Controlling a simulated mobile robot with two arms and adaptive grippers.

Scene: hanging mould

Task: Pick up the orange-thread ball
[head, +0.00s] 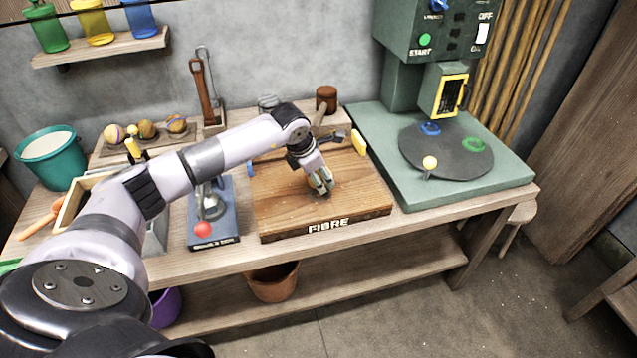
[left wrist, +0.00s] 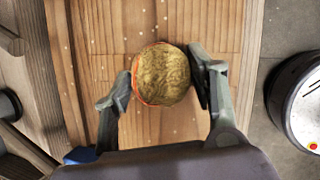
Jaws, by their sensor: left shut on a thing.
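My left gripper (head: 320,183) is over the wooden board marked FIBRE (head: 277,205) on the bench. In the left wrist view its fingers (left wrist: 160,85) are shut on a brown fibrous ball (left wrist: 163,73). An orange thread shows along the ball's left edge. In the head view the fingers mostly hide this ball. I cannot tell whether it touches the board. Several other balls (head: 147,129) sit on a wooden rack at the back left. My right gripper is not in view.
A green press (head: 480,185) with a dark round plate stands to the right. A blue-based device with a red knob (head: 203,229) is left of the board. A teal bucket (head: 50,160) is at far left.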

